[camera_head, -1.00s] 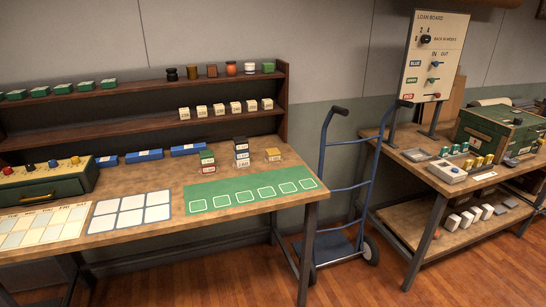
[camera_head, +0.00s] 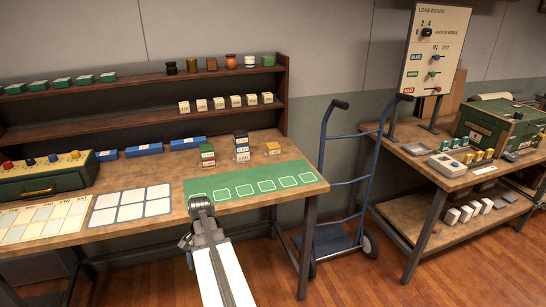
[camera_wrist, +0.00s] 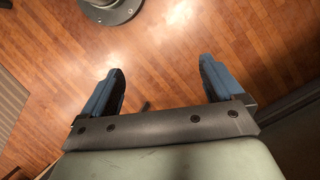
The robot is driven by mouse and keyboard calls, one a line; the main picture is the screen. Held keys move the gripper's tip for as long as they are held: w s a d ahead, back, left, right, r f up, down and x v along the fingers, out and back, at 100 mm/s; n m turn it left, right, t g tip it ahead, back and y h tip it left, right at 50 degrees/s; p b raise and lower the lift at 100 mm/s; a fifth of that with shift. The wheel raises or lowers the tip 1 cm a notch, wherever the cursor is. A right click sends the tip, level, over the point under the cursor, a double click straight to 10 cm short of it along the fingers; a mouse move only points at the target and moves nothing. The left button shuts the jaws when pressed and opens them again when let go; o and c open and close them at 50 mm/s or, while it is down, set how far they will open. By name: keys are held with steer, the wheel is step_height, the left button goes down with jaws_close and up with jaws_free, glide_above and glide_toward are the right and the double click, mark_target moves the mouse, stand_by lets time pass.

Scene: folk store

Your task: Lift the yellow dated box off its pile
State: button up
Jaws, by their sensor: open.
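The yellow box (camera_head: 272,148) sits at the back right of the left workbench, right of two other small piles. At this size I cannot read a date or tell what lies beneath it. My gripper shows in the wrist view (camera_wrist: 160,85) with its two blue fingers wide apart and nothing between them.
A green-and-white pile (camera_head: 207,156) and a dark-topped pile (camera_head: 241,146) stand left of the yellow box. A green mat (camera_head: 222,195) lies in front of them. The shelf (camera_head: 150,116) rises behind. A blue hand truck (camera_head: 345,183) stands right of the bench.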

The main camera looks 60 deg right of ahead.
steer(key=s+d+r+m+t, duration=0.1)
steer(key=s+d+r+m, duration=0.35)
steer(key=d+r, duration=0.7)
step_height(320, 180, up, 17)
steer(key=m+t+h, duration=0.1)
steer(key=m+h, duration=0.2)
steer(key=m, duration=0.4)
glide_above(273, 145)
step_height(273, 145, down, 14)
steer(key=shift+d+f, duration=0.1)
steer(key=c, duration=1.1)
